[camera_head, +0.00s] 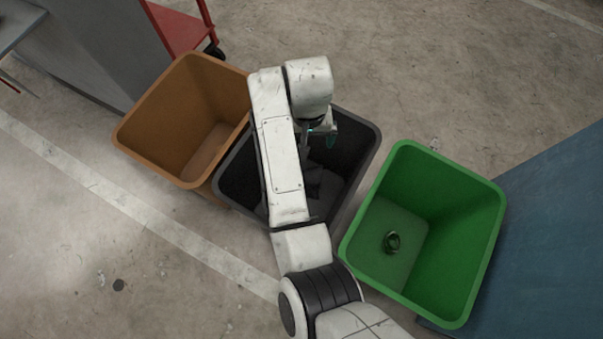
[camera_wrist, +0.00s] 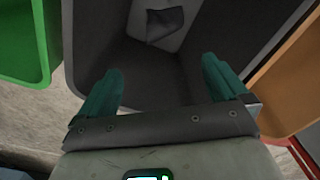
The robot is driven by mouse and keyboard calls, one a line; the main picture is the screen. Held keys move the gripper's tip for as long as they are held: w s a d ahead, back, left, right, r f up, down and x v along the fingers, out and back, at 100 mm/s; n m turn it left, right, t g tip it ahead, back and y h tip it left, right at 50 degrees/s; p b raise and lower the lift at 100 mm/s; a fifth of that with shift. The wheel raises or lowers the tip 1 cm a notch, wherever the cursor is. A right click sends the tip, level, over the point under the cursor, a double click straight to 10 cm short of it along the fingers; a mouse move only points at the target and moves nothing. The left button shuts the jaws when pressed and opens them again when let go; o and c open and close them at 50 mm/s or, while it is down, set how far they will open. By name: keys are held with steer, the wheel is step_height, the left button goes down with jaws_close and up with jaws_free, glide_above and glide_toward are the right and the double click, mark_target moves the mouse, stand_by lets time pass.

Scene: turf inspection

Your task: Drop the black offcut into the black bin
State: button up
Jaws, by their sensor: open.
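The black bin (camera_head: 373,143) stands between an orange bin and a green bin, with my arm crossing over it. My gripper (camera_head: 330,141) is over the black bin. In the wrist view its two teal fingers (camera_wrist: 160,88) are spread apart with nothing between them. The black offcut (camera_wrist: 165,25), a dark, flat, angular piece, lies on the floor of the black bin, away from the fingers. In the head view it shows as a dark patch (camera_head: 313,182) inside the bin, partly hidden by my arm.
The orange bin (camera_head: 160,110) is on the left and the green bin (camera_head: 470,190) on the right. A small dark green coil (camera_head: 391,241) lies in the green bin. A blue block (camera_head: 560,230) stands at the right, a red cart (camera_head: 180,27) at the back. Concrete floor behind is clear.

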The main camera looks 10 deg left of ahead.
step_height(320, 180, up, 6)
steer(key=p, duration=0.1)
steer(key=shift+p, duration=0.3)
steer(key=shift+r, duration=0.1)
